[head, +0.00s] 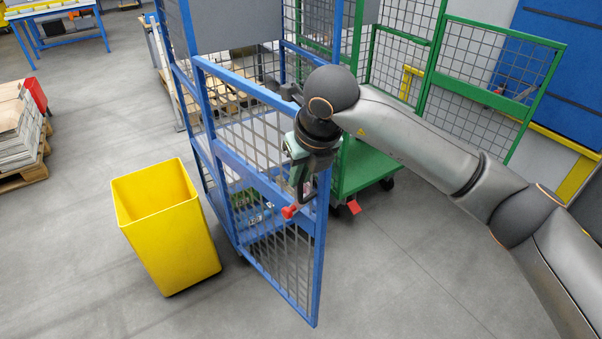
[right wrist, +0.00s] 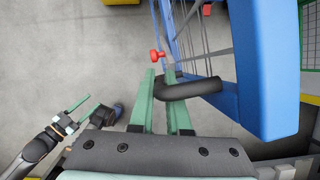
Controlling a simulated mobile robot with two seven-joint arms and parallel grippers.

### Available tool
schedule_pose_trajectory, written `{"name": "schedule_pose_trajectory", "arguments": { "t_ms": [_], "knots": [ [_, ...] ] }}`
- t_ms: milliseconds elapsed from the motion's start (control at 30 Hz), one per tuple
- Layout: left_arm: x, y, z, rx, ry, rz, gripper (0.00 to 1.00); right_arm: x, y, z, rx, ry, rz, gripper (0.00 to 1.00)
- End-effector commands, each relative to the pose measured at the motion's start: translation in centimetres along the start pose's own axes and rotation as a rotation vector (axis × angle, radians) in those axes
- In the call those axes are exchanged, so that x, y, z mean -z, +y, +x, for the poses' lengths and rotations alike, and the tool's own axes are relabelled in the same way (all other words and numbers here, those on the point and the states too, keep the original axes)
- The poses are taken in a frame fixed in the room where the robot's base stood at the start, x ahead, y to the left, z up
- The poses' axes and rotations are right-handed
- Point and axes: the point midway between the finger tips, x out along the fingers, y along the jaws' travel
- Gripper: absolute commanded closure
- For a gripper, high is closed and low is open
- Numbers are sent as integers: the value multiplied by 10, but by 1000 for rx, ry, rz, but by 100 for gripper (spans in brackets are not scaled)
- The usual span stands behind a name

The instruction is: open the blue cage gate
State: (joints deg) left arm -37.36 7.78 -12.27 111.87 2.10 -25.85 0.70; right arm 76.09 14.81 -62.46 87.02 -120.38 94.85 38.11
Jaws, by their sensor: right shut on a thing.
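The blue cage gate (head: 318,255) is a blue frame with dark wire mesh on the front of the blue cage (head: 187,60). Its free right edge stands towards me and looks swung partly out, though the arm hides the upper corner. My right gripper (head: 302,190) is at that edge. In the right wrist view my right gripper (right wrist: 168,92) has its green fingers shut on the black gate handle (right wrist: 200,88). A red knob (head: 290,211) sits beside the fingers; it also shows in the right wrist view (right wrist: 156,56). My left gripper (right wrist: 82,115) shows small at the lower left there, apart from the gate.
A yellow bin (head: 165,230) stands on the floor left of the gate. A green cart (head: 365,170) with an open mesh door (head: 490,75) stands behind and right of the cage. Floor in front of the gate is clear. A pallet with stacks (head: 18,180) is far left.

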Motion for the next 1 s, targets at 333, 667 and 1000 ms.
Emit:
{"name": "schedule_pose_trajectory", "arguments": {
  "t_ms": [333,667,1000],
  "knots": [
    [-1,0,-1,-1,-3,0,50,0,0,0,1,0,-1,58],
    [-4,1,-2,-1,-7,-1,50,0,0,-3,0,-1,0,55],
    [-7,1,1,-2,-10,-1,50,-1,0,-63,1,-6,-1,55]
  ]
}}
